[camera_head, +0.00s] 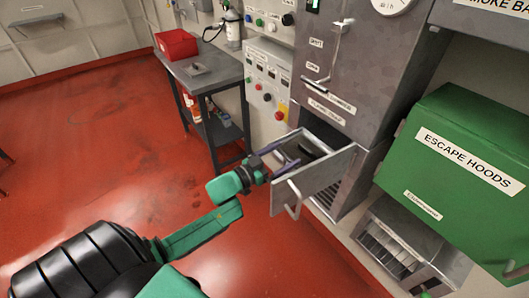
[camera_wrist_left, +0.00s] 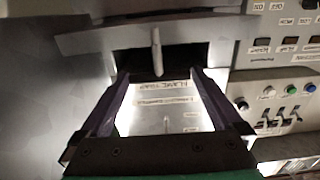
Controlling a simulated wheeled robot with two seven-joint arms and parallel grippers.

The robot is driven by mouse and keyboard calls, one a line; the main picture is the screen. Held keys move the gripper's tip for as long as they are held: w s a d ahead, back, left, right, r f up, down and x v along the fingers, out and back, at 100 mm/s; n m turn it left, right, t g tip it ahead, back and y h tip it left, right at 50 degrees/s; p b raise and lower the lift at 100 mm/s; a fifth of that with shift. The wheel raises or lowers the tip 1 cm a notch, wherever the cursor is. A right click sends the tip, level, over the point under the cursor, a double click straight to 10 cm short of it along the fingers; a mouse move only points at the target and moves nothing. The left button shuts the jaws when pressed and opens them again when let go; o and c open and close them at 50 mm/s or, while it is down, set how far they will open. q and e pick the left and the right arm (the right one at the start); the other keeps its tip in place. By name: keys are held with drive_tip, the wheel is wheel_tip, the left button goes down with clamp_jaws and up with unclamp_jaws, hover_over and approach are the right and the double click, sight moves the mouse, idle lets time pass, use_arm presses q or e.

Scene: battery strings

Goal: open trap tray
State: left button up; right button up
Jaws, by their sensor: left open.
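The trap tray's grey front panel (camera_head: 318,172), with a bar handle (camera_head: 293,198), stands out from the grey cabinet (camera_head: 345,75). A dark opening shows behind the panel. My left gripper (camera_head: 287,157) is open at the panel's upper left edge, by the opening; I cannot tell whether it touches. In the left wrist view, the two purple fingers of my left gripper (camera_wrist_left: 158,108) are spread apart with nothing held between them. A pale labelled face (camera_wrist_left: 165,105) shows beyond them, beside a dark opening (camera_wrist_left: 135,62). My right gripper is not in view.
A green escape hood box (camera_head: 450,200) is at the right, above a grey slotted unit (camera_head: 400,245). A control panel (camera_head: 268,75) is left of the cabinet. A side table (camera_head: 205,72) carries a red bin (camera_head: 176,44). The red floor at left is largely clear.

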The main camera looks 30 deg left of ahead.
use_arm(q)
drive_tip(key=b+v, duration=0.1)
drive_tip(key=v, duration=1.2)
drive_tip(key=shift+s, duration=0.3)
drive_tip(key=s+a+f+n+g+y, duration=0.1)
drive_tip(key=s+a+f+g+y, duration=0.15)
drive_tip(key=f, duration=0.75)
drive_tip(key=s+a+f+n+g+y, duration=0.2)
drive_tip(key=s+a+f, duration=0.1)
drive_tip(key=f, duration=0.7)
drive_tip(key=s+a+f+n+g+y, duration=0.1)
drive_tip(key=s+a+f+g+y, duration=0.15)
drive_tip(key=f, duration=0.75)
drive_tip(key=s+d+f+m+g, duration=0.1)
drive_tip(key=s+d+f+g, duration=0.3)
drive_tip(key=s+f, duration=0.5)
drive_tip(key=s+d+f+m+g, duration=0.1)
drive_tip(key=s+d+f+g, duration=0.3)
drive_tip(key=s+d+f, duration=0.3)
drive_tip(key=s+f, duration=0.2)
drive_tip(key=s, duration=0.3)
drive_tip(key=shift+s+d+f+g, duration=0.3)
drive_tip(key=shift+f, duration=0.05)
